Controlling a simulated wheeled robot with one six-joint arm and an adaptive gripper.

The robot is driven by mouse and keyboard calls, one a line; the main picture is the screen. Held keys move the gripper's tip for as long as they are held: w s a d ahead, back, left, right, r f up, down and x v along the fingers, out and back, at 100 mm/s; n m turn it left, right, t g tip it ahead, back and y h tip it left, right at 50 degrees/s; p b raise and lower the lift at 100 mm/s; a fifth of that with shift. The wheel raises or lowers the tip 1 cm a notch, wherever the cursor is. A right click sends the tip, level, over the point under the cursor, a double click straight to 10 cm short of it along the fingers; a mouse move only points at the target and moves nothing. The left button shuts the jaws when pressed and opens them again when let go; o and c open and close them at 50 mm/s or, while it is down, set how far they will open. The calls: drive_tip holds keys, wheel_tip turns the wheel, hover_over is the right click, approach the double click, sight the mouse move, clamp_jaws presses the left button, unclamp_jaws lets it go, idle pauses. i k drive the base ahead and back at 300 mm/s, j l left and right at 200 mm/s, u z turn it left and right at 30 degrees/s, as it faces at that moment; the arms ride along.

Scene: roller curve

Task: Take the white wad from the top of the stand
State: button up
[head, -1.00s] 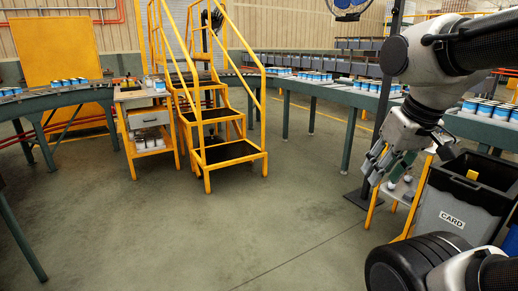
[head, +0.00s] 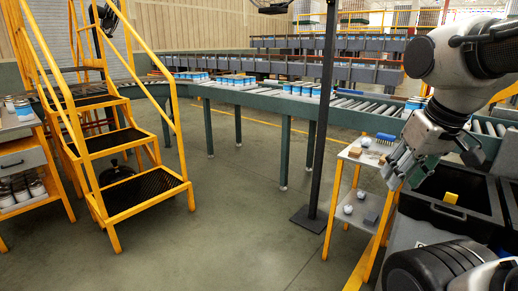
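The stand (head: 357,162) is a small two-level table with yellow legs and a pale top, right of centre in the head view. The white wad (head: 366,142) sits on its top, near the back, by a blue brush (head: 386,138) and a brown block (head: 355,152). My gripper (head: 392,178) is at the stand's right side, to the right of and apart from the wad in the picture. Its fingers point down and left, look spread, and hold nothing visible. My gripper hides the right part of the top.
White balls (head: 348,209) and a grey block (head: 371,218) lie on the stand's lower shelf. A black post (head: 320,120) stands left of it. A dark bin (head: 455,207) is at right, a roller conveyor (head: 262,100) behind. Yellow steps (head: 145,186) stand left; floor between is clear.

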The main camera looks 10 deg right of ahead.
sight(365, 141)
drive_tip(key=i+z, duration=0.15)
drive_tip(key=i, duration=0.65)
drive_tip(key=i+j+z, duration=0.15)
drive_tip(key=i, duration=0.7)
drive_tip(key=i+z, duration=0.35)
drive_tip(key=i+j+z, duration=0.3)
drive_tip(key=i, duration=0.25)
drive_tip(key=i+z, duration=0.2)
drive_tip(key=z, duration=0.15)
drive_tip(key=i+z, duration=0.15)
drive_tip(key=z, duration=0.2)
